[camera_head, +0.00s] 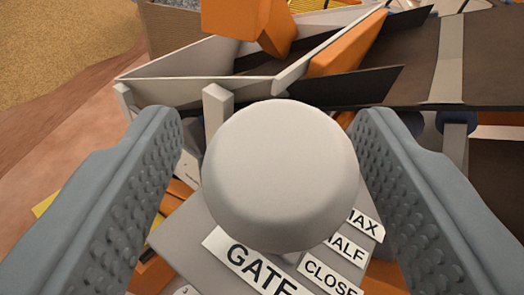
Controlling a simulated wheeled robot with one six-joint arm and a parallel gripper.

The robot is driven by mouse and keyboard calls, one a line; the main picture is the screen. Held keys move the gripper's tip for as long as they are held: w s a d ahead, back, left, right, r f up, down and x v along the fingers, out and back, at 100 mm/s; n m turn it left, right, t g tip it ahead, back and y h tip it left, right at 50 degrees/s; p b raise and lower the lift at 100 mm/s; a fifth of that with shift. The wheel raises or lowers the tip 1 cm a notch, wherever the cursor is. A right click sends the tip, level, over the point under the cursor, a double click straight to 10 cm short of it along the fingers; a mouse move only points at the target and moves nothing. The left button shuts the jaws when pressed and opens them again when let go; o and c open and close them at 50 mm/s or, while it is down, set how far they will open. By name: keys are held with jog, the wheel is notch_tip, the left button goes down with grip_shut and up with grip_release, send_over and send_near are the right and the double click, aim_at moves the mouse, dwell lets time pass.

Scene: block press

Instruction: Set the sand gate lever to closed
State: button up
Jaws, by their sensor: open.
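The sand gate lever's round pale knob (281,175) fills the middle of the camera view. My gripper (275,140) is open, with one grey studded finger on each side of the knob. A gap shows between the knob and each finger. Below the knob is a grey panel with a GATE label (248,262). At its right are the labels MAX (364,226), HALF (346,248) and CLOSE (330,277), the last one cut off in view. The knob hides the lever's shaft, so I cannot tell which label it stands at.
Behind the knob is a white-rimmed hopper (200,82) with orange parts (345,45) above it. A dark conveyor belt (415,75) runs to the right. A heap of sand (60,45) lies at the upper left, beside bare brownish ground (50,130).

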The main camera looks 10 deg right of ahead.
jog(key=s+a+r, duration=0.2)
jog(key=s+r, duration=0.1)
jog(key=s, duration=1.3)
jog(key=shift+s, duration=0.4)
jog(key=s+a+f, duration=0.1)
jog(key=s+f, duration=0.4)
jog(key=s, duration=0.6)
jog(key=s+a+f+t+y, duration=0.1)
jog(key=s+f, duration=0.5)
jog(key=s, duration=0.6)
jog(key=s+a+f, duration=0.1)
jog(key=s+f, duration=0.4)
jog(key=s, duration=0.6)
jog(key=shift+s+a+f+y, duration=0.25)
jog(key=shift+s+y, duration=0.05)
jog(key=shift+s, duration=0.05)
